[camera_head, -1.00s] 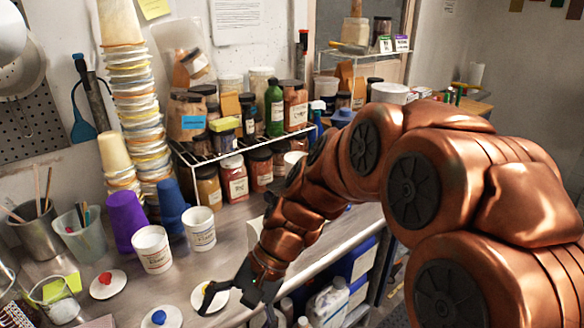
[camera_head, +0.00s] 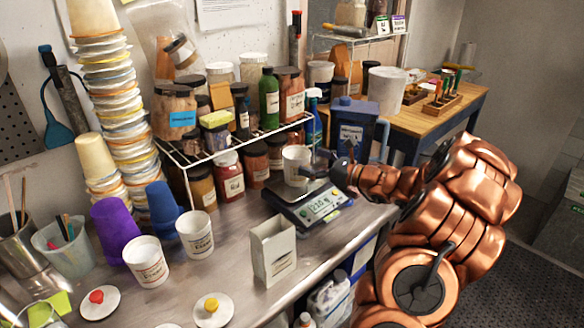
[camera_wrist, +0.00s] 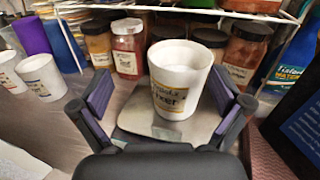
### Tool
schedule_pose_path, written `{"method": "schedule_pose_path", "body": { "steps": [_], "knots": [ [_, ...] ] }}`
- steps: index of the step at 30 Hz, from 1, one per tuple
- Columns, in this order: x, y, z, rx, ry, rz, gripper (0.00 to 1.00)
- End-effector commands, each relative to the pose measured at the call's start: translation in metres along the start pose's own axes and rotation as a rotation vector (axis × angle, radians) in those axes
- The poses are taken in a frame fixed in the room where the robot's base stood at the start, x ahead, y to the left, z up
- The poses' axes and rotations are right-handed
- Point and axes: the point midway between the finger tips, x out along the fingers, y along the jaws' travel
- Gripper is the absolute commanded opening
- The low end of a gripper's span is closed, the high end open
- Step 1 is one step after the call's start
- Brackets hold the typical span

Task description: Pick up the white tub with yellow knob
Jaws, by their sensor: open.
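A lid with a yellow knob (camera_head: 212,309) lies flat on the bench, apart from any tub. An uncovered white tub (camera_head: 296,168) with a printed label stands upright on the digital scale (camera_head: 309,207). No yellow knob shows on it. My gripper (camera_wrist: 160,97) is open, with this tub (camera_wrist: 180,85) between and slightly beyond its fingers in the wrist view. I cannot tell whether the fingers touch it. Two similar uncovered white tubs, one nearer (camera_head: 147,262) and one beside it (camera_head: 196,235), stand on the bench to the left.
A wire shelf of jars (camera_head: 235,150) stands close behind the scale. A blue jug (camera_head: 352,128) is behind my gripper to the right. A white box (camera_head: 273,250) stands in front of the scale. A red-knobbed lid (camera_head: 98,302) lies at front left.

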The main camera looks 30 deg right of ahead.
Motion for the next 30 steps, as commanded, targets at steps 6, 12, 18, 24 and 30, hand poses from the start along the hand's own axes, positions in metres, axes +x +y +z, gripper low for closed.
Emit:
{"method": "schedule_pose_path", "body": {
  "steps": [6, 12, 18, 24, 30],
  "knots": [
    [-0.011, -0.022, -0.022, 0.040, -0.015, -0.059, 1.00],
    [0.007, -0.023, -0.019, 0.040, -0.016, -0.060, 1.00],
    [0.025, -0.023, -0.018, 0.040, -0.013, -0.057, 1.00],
    [0.052, -0.023, -0.019, 0.042, -0.011, -0.055, 1.00],
    [0.066, -0.024, -0.019, 0.039, -0.014, -0.056, 1.00]
  ]
}}
